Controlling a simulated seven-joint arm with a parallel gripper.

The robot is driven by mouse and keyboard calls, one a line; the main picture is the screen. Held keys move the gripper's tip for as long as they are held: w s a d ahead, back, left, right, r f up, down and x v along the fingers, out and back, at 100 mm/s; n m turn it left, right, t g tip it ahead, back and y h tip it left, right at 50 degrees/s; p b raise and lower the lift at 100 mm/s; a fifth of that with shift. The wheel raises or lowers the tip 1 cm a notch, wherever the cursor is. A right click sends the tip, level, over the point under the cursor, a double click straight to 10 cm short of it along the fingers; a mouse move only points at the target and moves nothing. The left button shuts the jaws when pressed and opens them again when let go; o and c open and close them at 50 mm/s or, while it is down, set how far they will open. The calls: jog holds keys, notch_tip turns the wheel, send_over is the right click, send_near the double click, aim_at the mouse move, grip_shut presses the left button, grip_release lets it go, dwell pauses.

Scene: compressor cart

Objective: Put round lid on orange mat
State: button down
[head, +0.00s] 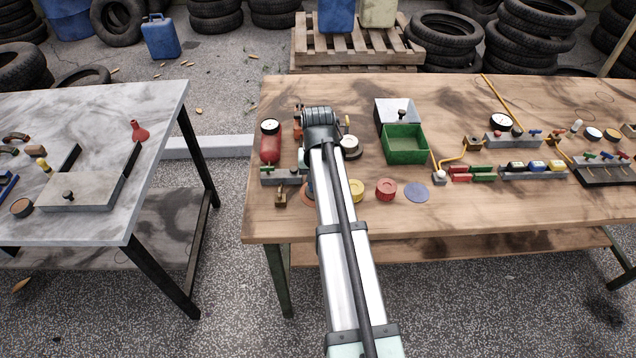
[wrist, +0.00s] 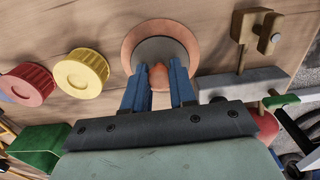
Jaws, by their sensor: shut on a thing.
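My gripper (wrist: 159,88) is shut on the orange knob of a round grey lid (wrist: 160,48) in the wrist view. The lid appears inside the outline of the round orange mat (wrist: 128,45), which shows as a ring around it. I cannot tell whether the lid touches the mat or is held just above it. In the head view, a sliver of the orange mat (head: 306,196) shows left of my arm. My arm hides the fingers and the lid there.
A yellow cap (wrist: 81,73) and a red cap (wrist: 27,84) lie beside the mat, with a blue disc (head: 417,192) further right. A grey valve block (head: 281,176) and a small brass piece (head: 280,197) stand left. A green bin (head: 405,145) stands behind right.

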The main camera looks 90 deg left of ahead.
jog(key=shift+f, duration=0.35)
jog(key=shift+f, duration=0.1)
jog(key=c, duration=0.9)
grip_release()
notch_tip(320, 180, up, 12)
jog(key=shift+r, duration=0.15)
